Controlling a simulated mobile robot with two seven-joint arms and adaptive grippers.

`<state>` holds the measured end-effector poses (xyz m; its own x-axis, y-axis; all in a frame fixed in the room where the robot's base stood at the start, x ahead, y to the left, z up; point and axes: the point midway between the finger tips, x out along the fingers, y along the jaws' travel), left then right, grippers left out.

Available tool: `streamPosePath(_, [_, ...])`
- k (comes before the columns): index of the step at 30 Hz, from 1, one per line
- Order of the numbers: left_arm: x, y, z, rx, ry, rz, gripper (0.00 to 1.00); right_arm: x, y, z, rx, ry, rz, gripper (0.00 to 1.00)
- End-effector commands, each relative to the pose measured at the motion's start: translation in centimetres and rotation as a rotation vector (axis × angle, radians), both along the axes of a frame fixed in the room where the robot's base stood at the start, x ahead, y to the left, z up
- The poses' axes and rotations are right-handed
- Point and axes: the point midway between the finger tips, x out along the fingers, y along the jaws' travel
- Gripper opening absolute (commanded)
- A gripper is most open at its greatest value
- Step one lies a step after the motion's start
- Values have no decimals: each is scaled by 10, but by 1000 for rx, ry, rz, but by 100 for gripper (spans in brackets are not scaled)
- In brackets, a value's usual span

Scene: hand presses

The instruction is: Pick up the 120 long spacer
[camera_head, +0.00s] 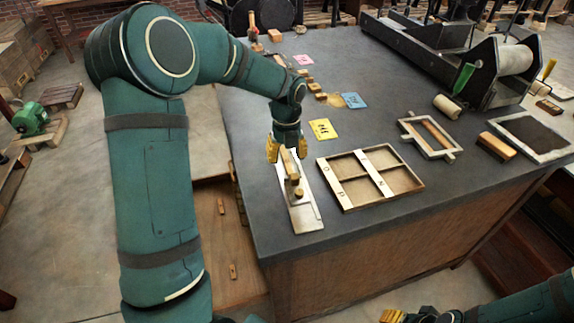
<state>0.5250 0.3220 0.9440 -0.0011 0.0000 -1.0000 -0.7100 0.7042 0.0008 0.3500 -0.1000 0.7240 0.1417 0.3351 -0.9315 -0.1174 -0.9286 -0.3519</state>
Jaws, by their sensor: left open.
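My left gripper (287,150) is open, with its yellow fingers pointing down at the near left part of the table. A long pale wooden piece (290,164) lies just below and between the fingers, over a flat metal tray (306,218). I cannot tell whether the fingers touch it. No number can be read on it, so I cannot tell whether it is the 120 long spacer. Several small wooden blocks (320,97) lie in a row farther back. My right gripper (392,316) shows only partly at the bottom edge, away from the table top.
A divided wooden tray (370,178) stands right of the metal tray. Yellow (322,129), blue (354,100) and pink (303,60) cards lie behind.

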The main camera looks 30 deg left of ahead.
Motion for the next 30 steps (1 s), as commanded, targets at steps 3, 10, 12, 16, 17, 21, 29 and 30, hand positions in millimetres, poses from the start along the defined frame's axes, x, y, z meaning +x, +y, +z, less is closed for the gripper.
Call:
streamPosePath(3, [0, 0, -17, 1, 1, 0, 53, 1, 0, -6, 0, -3, -1, 47])
streamPosePath(10, [-1, 1, -19, 0, 1, 0, 53, 1, 0, -6, 0, -3, -1, 47])
streamPosePath(12, [-1, 1, -20, 0, 1, 1, 43, 1, 0, -6, 0, -3, -1, 47])
streamPosePath(16, [-2, 1, -20, 1, 5, 1, 16, 1, 0, -6, 0, -3, -1, 47])
streamPosePath(17, [-2, 1, -21, 1, 5, 1, 8, 1, 0, -6, 0, -3, -1, 47])
streamPosePath(21, [-2, 2, -21, 1, 7, 2, 0, 1, 0, -6, 0, -3, -1, 47])
streamPosePath(29, [-2, 2, -21, 1, 6, 3, 0, 1, 0, -6, 0, -3, -1, 47])
streamPosePath(30, [-2, 2, -21, 1, 6, 3, 0, 1, 0, -6, 0, -3, -1, 47])
